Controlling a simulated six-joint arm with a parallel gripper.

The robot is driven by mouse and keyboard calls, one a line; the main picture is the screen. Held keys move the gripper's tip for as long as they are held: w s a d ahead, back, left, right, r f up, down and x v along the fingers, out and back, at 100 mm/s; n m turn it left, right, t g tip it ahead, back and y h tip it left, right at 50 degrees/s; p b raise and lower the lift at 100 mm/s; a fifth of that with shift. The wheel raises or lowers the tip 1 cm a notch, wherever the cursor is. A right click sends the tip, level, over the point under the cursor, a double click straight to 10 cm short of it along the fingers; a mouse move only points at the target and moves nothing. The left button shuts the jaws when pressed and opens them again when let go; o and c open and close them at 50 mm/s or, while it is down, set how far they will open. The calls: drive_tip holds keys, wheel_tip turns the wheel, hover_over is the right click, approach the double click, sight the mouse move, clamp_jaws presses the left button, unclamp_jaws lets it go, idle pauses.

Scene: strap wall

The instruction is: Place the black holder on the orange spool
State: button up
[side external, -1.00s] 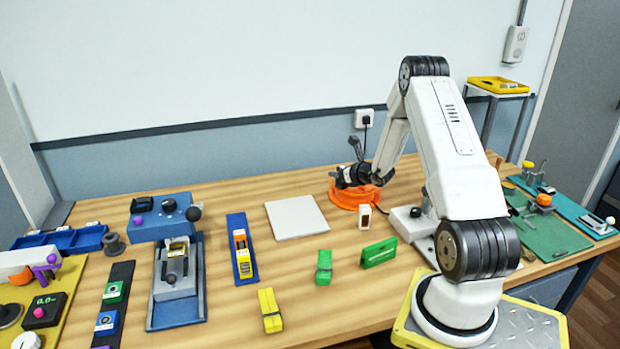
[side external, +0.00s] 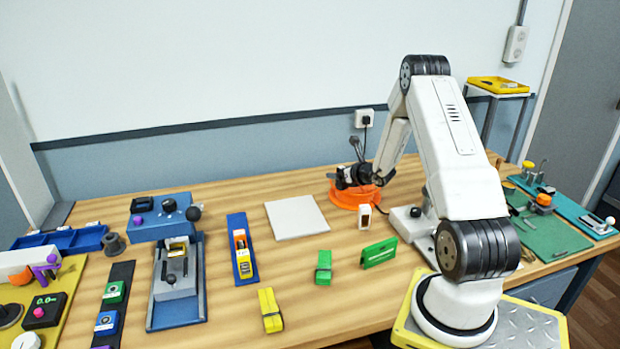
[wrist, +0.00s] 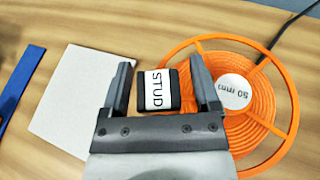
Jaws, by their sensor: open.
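The black holder (wrist: 174,90), a small block with a white label reading STUD, lies between my gripper's fingers in the wrist view. My gripper (wrist: 161,72) is open, with a gap between the holder and each finger. The orange spool (wrist: 262,115), with a round white "50 mm" label, is to the right, partly behind the right finger. The holder appears beside or over its left rim; I cannot tell if it rests on it. In the side view my gripper (side external: 353,175) is low over the spool (side external: 346,199), and the holder is hard to separate from the dark fingers.
A white square plate (side external: 296,217) lies left of the spool. A small white block (side external: 365,217) stands in front of it. Green blocks (side external: 379,252) (side external: 324,266) and a yellow block (side external: 270,310) lie nearer. A dark cable (wrist: 283,30) runs behind the spool.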

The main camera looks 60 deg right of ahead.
drive_tip(key=v, duration=0.7)
drive_tip(key=shift+a, duration=0.15)
idle(0.6)
drive_tip(key=w+a+r+n+g+y, duration=0.1)
drive_tip(key=w+a+n+g+y, duration=0.1)
drive_tip(key=a+n+y, duration=0.65)
drive_tip(key=w+a+n+g+y, duration=0.1)
drive_tip(key=w+a+n+g, duration=0.15)
drive_tip(key=a+n, duration=0.75)
drive_tip(key=s+a+r+n+g+h, duration=0.1)
drive_tip(key=s+a+n, duration=0.3)
drive_tip(key=a+n, duration=0.6)
drive_tip(key=s+a+r+n+g+h, duration=0.2)
drive_tip(key=s+a+n+g+h, duration=0.1)
drive_tip(key=a+n, duration=0.8)
drive_tip(key=shift+s+r+n+g, duration=0.25)
drive_tip(key=shift+s+n+g, duration=0.35)
drive_tip(key=shift+s, duration=0.6)
